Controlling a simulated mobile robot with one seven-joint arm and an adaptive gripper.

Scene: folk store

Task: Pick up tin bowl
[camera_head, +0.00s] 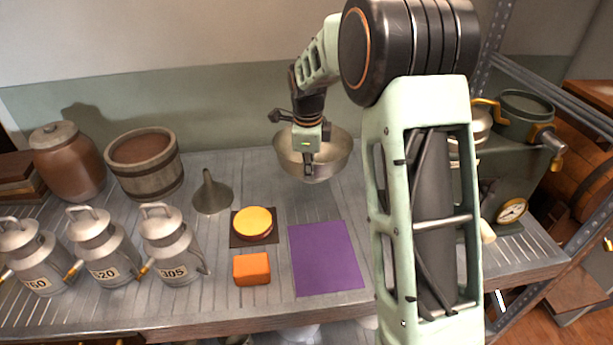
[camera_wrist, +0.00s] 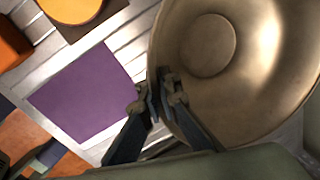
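The tin bowl (camera_head: 335,152) is a round, dull metal bowl near the back of the slatted table, behind the purple mat. My gripper (camera_head: 309,166) is at its near rim in the head view. In the wrist view the bowl (camera_wrist: 255,75) fills the right side, its hollow facing the camera. There my gripper (camera_wrist: 162,88) has its fingers close together, one on each side of the rim, and looks shut on it. The bowl hides the surface under it, so I cannot tell whether it touches the table.
The purple mat (camera_head: 325,258) lies in front. Left of it are an orange block (camera_head: 252,269), a yellow round item (camera_head: 253,222) and a funnel (camera_head: 211,195). Several milk cans (camera_head: 173,247) stand farther left. A scale (camera_head: 505,180) stands at right, partly behind my arm.

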